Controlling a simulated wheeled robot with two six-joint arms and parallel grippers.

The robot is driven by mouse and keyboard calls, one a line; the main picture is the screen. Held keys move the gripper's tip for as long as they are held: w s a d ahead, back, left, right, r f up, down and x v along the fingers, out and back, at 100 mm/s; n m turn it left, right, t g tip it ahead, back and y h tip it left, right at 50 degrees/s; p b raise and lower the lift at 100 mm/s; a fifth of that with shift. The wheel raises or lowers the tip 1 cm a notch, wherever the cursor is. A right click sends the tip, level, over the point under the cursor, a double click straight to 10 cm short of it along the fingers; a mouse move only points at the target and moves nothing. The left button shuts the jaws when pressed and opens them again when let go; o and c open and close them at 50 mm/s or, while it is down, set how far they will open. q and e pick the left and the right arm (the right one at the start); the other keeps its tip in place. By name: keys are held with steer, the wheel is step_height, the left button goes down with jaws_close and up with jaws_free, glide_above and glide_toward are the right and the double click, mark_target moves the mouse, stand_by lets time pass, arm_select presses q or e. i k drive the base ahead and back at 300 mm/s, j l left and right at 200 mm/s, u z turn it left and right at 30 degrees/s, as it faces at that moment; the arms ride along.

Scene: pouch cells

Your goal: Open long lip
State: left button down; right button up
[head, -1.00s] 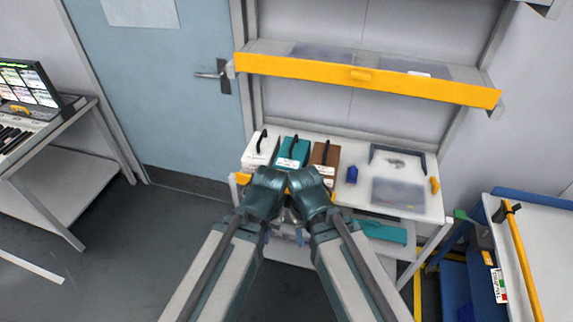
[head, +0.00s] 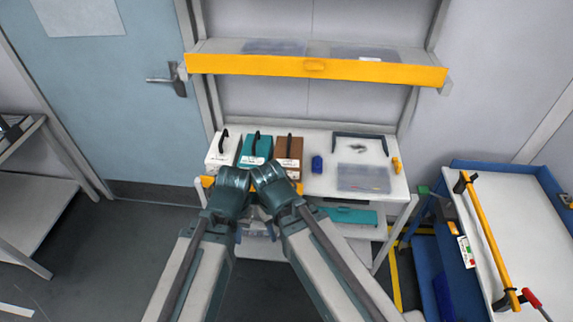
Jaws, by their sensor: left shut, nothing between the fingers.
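No part is clearly marked as a long lip. A long yellow bar (head: 489,240) lies along the left side of the white-topped blue table at the right; it may be the lip, but I cannot tell. My left gripper (head: 257,213) is small and partly hidden between my two folded arms, in front of the shelf bench. It is shut and empty, far to the left of the yellow bar and not touching it. My right gripper is hidden behind the arm links.
The blue table (head: 549,238) stands at the right, with a red-handled tool (head: 535,299) near the bar's lower end. White (head: 222,152), teal (head: 255,150) and brown (head: 289,152) boxes stand on the bench. A yellow-edged shelf (head: 318,68) is above. Dark floor is open at left.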

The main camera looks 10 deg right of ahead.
mark_target(207, 181)
steer(key=k+l+u, duration=0.1)
steer(key=l+u, duration=0.25)
steer(key=l, duration=0.2)
steer(key=k+l+u, duration=0.1)
steer(key=k+j+z, duration=0.2)
steer(key=j, duration=0.3)
steer(key=k+j+z, duration=0.25)
steer(key=k+j, duration=0.2)
steer(key=i+l+z, duration=0.2)
steer(key=i+z, duration=0.2)
